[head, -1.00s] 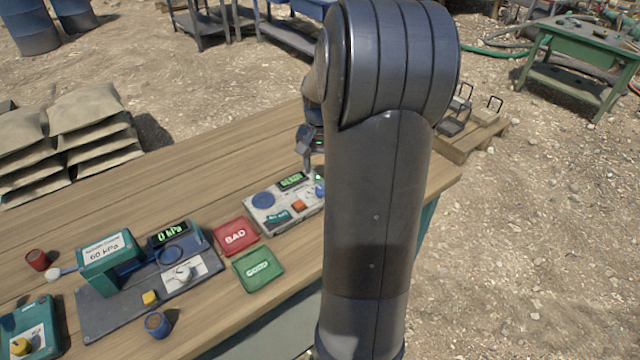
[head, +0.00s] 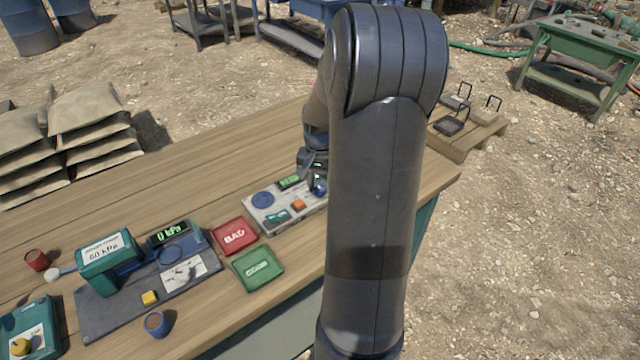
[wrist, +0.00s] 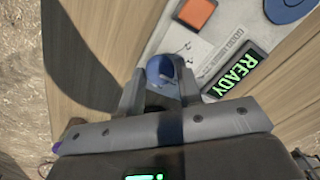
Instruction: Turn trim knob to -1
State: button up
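A grey panel (head: 262,217) with a lit display (head: 289,182) stands on the bench; the display reads READY in the wrist view (wrist: 235,72). A round blue knob (head: 319,188) sits at the panel's right end beside a printed scale, and it also shows in the wrist view (wrist: 161,70). My gripper (head: 311,186) is down at this knob. In the wrist view, its two fingers (wrist: 161,88) stand apart, one on each side of the knob. I cannot tell whether they touch it. The knob's pointer and setting are not readable.
On the panel are an orange button (head: 298,205) and a blue disc (head: 263,200). Left of it lie a red BAD tray (head: 217,248), a green tray (head: 243,277) and a tester with a 0 hPa display (head: 168,233). The bench behind the panel is clear.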

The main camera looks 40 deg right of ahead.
jog(key=c, duration=0.5)
jog(key=shift+c, duration=0.2)
jog(key=shift+n, duration=2.8)
jog(key=o, duration=1)
